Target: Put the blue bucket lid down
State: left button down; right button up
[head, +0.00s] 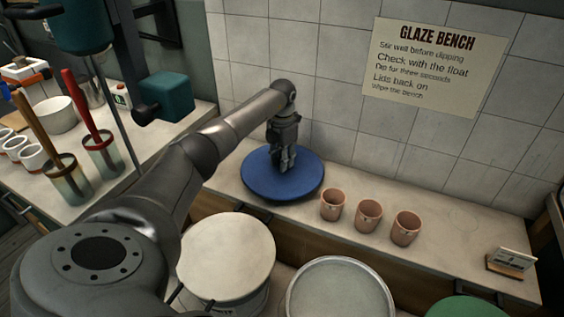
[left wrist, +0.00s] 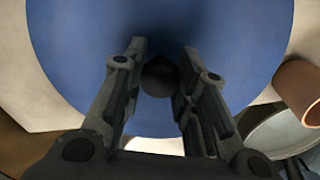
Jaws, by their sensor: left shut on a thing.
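The blue bucket lid (head: 262,184) is a flat round disc with a dark knob (left wrist: 160,75) at its middle. It is level over the back of the pale bench (head: 450,222), close to the tiled wall. I cannot tell whether its underside touches the bench. My left gripper (head: 284,165) points down at the lid's middle and is shut on the knob, which shows between the fingers in the left wrist view (left wrist: 162,82). The lid (left wrist: 80,50) fills much of that view. My right gripper is not in view.
Three clay cups (head: 369,215) stand in a row right of the lid. A small sign (head: 511,262) stands at the bench's right end. In front are a pale-lidded bucket (head: 228,257), an open bucket (head: 340,290) and a green round top (head: 465,308). Bench between cups and sign is clear.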

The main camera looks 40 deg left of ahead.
pick_arm(q)
notch_tip(320, 180, down, 4)
jog(key=b, duration=0.3)
jog(key=shift+w+a+r, duration=0.15)
jog(key=shift+r, duration=0.1)
jog(key=c, duration=1.1)
grip_release()
jog(key=shift+f, duration=0.2)
jog(key=shift+c, duration=0.2)
jog(key=shift+r, duration=0.25)
notch_tip(320, 180, up, 12)
